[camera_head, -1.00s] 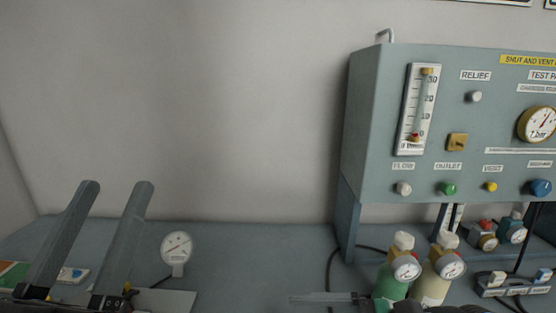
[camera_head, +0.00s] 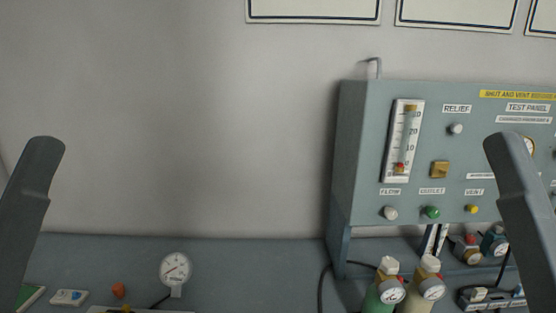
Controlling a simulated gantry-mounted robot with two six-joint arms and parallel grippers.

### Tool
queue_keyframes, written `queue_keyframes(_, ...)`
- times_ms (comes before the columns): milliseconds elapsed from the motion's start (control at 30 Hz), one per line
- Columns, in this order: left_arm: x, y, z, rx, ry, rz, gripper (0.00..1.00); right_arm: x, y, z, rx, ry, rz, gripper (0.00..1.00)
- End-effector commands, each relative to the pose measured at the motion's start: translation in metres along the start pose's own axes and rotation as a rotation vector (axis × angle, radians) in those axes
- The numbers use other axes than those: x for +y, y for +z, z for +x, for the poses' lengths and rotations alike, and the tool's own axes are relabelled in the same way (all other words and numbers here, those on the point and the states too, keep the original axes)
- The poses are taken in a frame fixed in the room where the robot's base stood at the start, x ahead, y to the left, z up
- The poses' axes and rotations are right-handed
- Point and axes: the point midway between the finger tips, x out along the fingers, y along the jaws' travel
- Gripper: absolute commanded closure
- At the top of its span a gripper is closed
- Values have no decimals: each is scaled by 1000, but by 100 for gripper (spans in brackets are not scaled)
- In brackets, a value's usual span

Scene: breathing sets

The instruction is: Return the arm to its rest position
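The dark grey tip of my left gripper (camera_head: 40,165) rises at the left edge, leaning inward. The dark grey tip of my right gripper (camera_head: 508,165) rises at the right edge, also leaning inward, in front of the right part of the test panel. Only one finger shape shows on each side, so I cannot tell how far apart the fingers are. Nothing shows held at either tip. The rest of both arms is out of view.
The grey test panel (camera_head: 358,150) stands at the right. Green (camera_head: 380,302) and cream (camera_head: 412,306) cylinders with gauges stand below it.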

Motion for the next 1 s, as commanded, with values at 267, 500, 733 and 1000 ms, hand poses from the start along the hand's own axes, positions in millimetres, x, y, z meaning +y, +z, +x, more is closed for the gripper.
queue_keyframes(267,0,-78,85,0,0,3,34,5,-65,88,-39,4,44,0)
queue_keyframes(500,0,-156,170,0,-1,3,34,9,-140,177,-39,5,41,0)
queue_keyframes(733,0,-228,248,-1,-1,3,34,13,-209,258,-39,6,40,0)
queue_keyframes(1000,-1,-259,282,-1,-1,3,34,14,-239,293,-40,6,40,0)
